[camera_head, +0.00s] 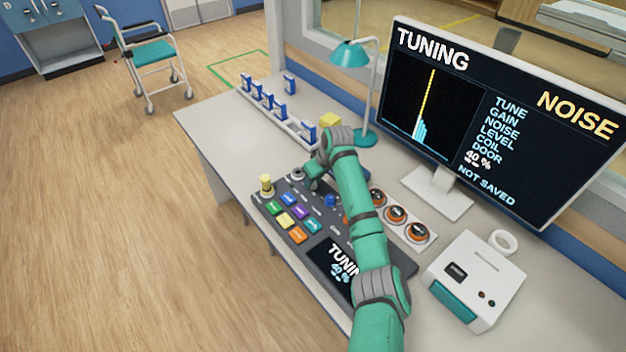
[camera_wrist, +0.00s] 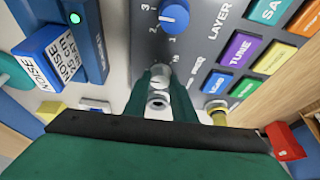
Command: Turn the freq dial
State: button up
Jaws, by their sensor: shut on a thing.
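The dark control panel (camera_head: 262,208) lies on the desk, with coloured buttons, dials and a small screen reading TUNING and 40 %. My gripper (camera_head: 311,181) is down at the panel's far end. In the wrist view my gripper (camera_wrist: 158,92) has its green fingers closed around a small silver dial (camera_wrist: 157,102). A blue dial (camera_wrist: 174,15) with marks 1, 2 and 3 is close by, apart from the fingers. The monitor (camera_head: 480,120) reads TUNING, NOISE, 40 % and NOT SAVED, with a yellow dashed line over cyan bars.
A yellow-topped post (camera_head: 266,185) stands at the panel's left corner. A rack of blue-and-white pieces (camera_head: 270,108), a teal lamp (camera_head: 352,55) and a yellow block (camera_head: 330,119) are behind. Orange-ringed dials (camera_head: 396,214) and a white box (camera_head: 475,275) are at right.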

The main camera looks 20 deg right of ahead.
jog(key=n, duration=0.1)
jog(key=n+y, duration=0.1)
jog(key=n, duration=0.1)
jog(key=n+g, duration=0.1)
jog(key=n, duration=0.1)
jog(key=shift+d+y, duration=0.25)
jog(key=shift+y, duration=0.05)
jog(key=shift+n, duration=0.3)
jog(key=o, duration=1.1)
jog(key=shift+c, duration=0.2)
jog(key=v, duration=1)
jog(key=shift+r, duration=0.35)
jog(key=shift+d, duration=0.2)
